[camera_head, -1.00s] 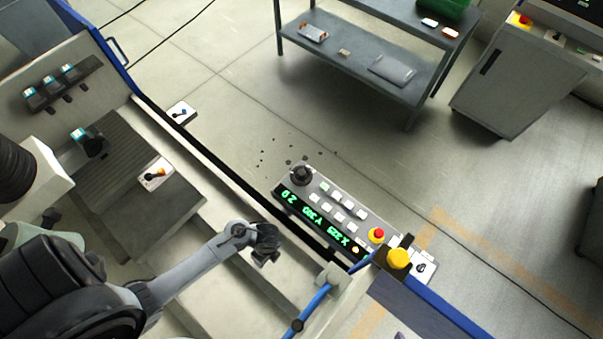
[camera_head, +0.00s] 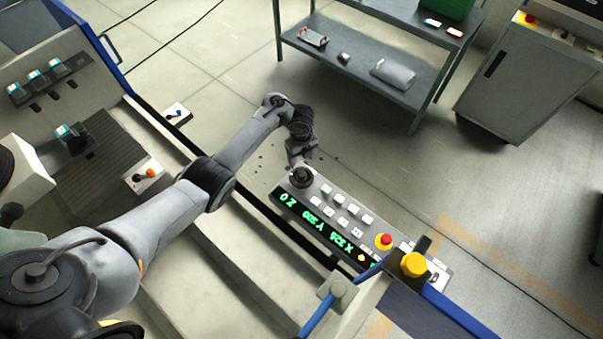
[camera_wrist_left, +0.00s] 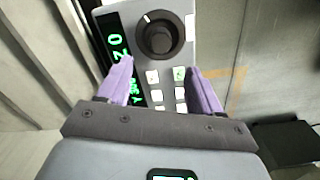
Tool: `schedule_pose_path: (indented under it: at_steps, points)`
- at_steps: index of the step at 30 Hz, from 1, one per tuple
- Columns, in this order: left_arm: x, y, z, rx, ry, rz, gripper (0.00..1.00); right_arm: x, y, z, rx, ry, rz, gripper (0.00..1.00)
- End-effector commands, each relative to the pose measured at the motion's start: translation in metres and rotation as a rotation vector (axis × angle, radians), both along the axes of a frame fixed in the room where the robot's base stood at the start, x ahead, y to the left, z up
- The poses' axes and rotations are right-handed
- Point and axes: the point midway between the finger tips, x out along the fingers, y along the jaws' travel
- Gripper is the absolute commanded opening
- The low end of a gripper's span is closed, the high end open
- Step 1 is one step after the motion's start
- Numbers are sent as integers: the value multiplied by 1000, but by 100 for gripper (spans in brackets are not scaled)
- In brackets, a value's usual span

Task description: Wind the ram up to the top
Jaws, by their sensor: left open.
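The control pendant (camera_head: 338,212) is mounted along the machine's edge, with a black round knob (camera_head: 301,177) at its far left end, several pale buttons and a green display (camera_head: 318,226) reading a Z of 0. My left gripper (camera_head: 296,160) is just beyond the knob, pointing down at the panel. In the left wrist view its two purple fingers (camera_wrist_left: 163,82) are open and empty, and the knob (camera_wrist_left: 158,36) with a white mark is ahead between their lines, apart from them. I cannot pick out the ram with certainty. My right gripper is not in view.
The machine bed (camera_head: 225,240) lies on the near side. A grey shelf (camera_head: 365,60) and a cabinet (camera_head: 520,80) stand farther off, with open floor between.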

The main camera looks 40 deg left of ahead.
Motion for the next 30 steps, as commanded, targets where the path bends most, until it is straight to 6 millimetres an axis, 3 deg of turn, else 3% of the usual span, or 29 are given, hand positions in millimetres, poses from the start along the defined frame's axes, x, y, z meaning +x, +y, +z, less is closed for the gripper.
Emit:
schedule_pose_path:
  at_steps: [18,30]
  points:
    - [1,0,-88,1,-1,2,65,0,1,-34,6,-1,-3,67]
    - [1,0,-103,1,-3,1,65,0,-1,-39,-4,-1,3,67]
